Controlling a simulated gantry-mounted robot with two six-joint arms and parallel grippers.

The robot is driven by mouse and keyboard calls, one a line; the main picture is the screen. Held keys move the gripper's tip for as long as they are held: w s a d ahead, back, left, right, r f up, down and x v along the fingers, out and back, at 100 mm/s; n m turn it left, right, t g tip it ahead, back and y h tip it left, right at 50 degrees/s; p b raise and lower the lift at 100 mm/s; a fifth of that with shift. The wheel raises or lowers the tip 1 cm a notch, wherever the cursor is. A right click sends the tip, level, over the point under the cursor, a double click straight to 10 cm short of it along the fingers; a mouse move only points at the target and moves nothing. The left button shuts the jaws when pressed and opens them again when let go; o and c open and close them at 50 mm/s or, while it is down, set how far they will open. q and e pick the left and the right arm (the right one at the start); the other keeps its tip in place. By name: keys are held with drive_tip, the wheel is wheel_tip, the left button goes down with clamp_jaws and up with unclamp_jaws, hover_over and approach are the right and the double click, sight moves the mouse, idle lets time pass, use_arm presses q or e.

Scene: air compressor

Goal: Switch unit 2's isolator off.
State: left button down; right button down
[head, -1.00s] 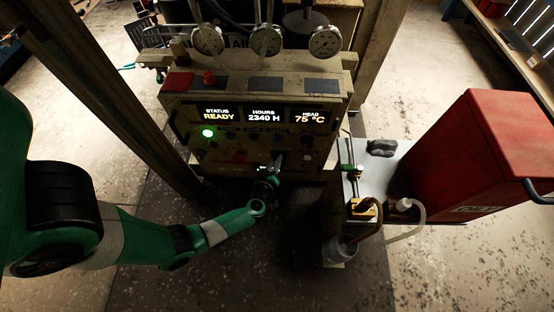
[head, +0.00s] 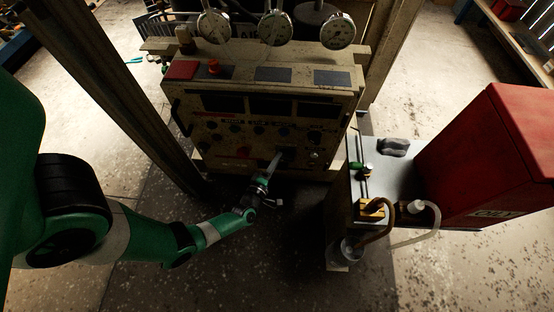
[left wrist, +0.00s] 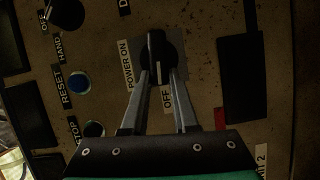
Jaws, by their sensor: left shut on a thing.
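The isolator knob (left wrist: 155,48) is a black rotary handle on a grey plate, with POWER ON and OFF labels. Its white pointer line points down toward the OFF label (left wrist: 167,97). My left gripper (left wrist: 158,75) is shut on the knob, one finger on each side. In the head view, my left gripper (head: 275,163) reaches the lower right of the beige control panel (head: 225,145). The panel's display windows (head: 222,103) are dark and no green lamp is lit. A partly cut label ending in "2" shows in the wrist view. My right gripper is out of view.
Gauges (head: 275,27) stand above the panel. A post (head: 120,90) stands to its left. A small bench (head: 385,170) with hoses and a red cabinet (head: 490,150) are on the right.

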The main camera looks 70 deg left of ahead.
use_arm(q)
drive_tip(key=shift+f+n, duration=0.25)
drive_tip(key=shift+n, duration=0.25)
drive_tip(key=c, duration=0.7)
unclamp_jaws()
drive_tip(key=shift+s, duration=0.1)
drive_tip(key=shift+f+p+v, duration=0.1)
drive_tip(key=shift+p+v, duration=0.65)
drive_tip(key=shift+v, duration=2.15)
drive_tip(key=shift+f+p+v, duration=0.15)
drive_tip(key=shift+p+v, duration=0.55)
drive_tip(key=shift+v, duration=2.15)
